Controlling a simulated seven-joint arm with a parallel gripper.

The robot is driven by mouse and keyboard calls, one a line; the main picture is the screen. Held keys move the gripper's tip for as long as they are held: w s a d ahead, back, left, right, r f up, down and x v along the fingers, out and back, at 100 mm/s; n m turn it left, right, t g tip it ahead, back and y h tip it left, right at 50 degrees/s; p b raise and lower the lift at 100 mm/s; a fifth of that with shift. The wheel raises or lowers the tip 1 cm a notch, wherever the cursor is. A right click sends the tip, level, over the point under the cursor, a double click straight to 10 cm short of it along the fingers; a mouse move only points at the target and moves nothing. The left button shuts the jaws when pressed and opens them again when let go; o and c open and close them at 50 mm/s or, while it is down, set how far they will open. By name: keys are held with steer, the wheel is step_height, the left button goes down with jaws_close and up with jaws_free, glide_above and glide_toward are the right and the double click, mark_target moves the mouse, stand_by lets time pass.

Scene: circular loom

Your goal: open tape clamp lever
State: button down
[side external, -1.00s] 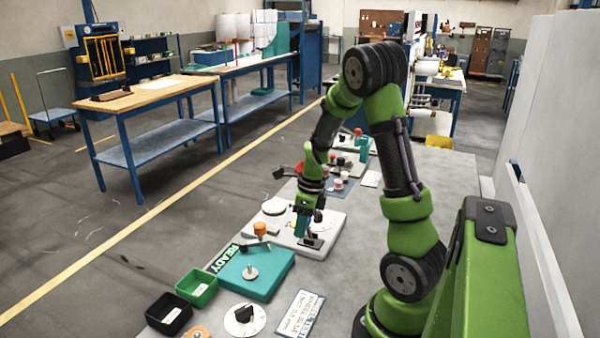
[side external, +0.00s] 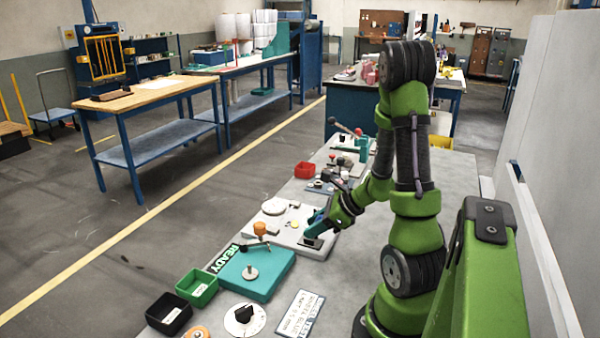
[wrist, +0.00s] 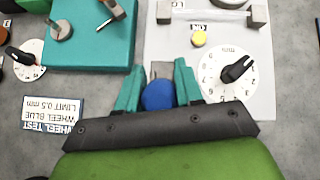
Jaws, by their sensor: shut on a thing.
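My gripper (wrist: 158,88) has its two teal fingers on either side of a round blue knob (wrist: 157,97) and is shut on it. I take the knob for the end of the tape clamp lever; the fingers and wrist hide the rest of the lever. A grey metal piece (wrist: 162,69) shows just beyond the knob, at the edge of the white base plate (wrist: 165,40). In the side view my gripper (side external: 317,224) reaches in tilted from the right, low over the near right part of the white plate (side external: 281,237), beside a dark clamp block (side external: 318,241).
On the white plate are a minute dial (wrist: 229,78), a yellow button (wrist: 199,38) and a clear bar (wrist: 212,8).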

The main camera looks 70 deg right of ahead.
steer(key=shift+s+t, duration=0.1)
steer(key=shift+t, duration=0.4)
steer(key=c, duration=0.8)
jaws_free()
steer(key=v, duration=1.7)
steer(key=shift+r, duration=0.1)
